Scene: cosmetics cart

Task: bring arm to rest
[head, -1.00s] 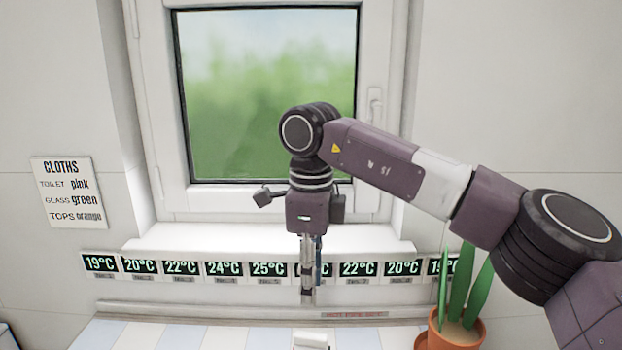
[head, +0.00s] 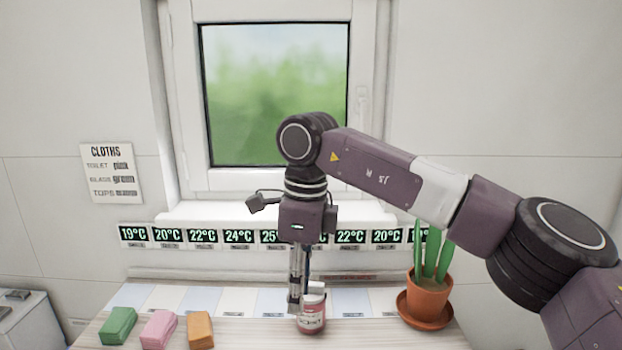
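My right arm reaches in from the right, and its gripper (head: 296,303) hangs pointing down above the table. Its fingers are seen nearly edge-on, so I cannot tell whether they are open or shut. A small bottle with a white top and a reddish label (head: 312,320) stands on the table right by the fingertips in the picture. The gripper overlaps its left edge, and I cannot tell whether they touch. My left gripper is not in view.
Green (head: 118,326), pink (head: 159,329) and orange (head: 200,330) blocks, perhaps folded cloths, lie at the table's left. A potted plant (head: 428,297) stands on a saucer at right, below my forearm. Temperature displays (head: 203,236) line the wall under the window (head: 275,95).

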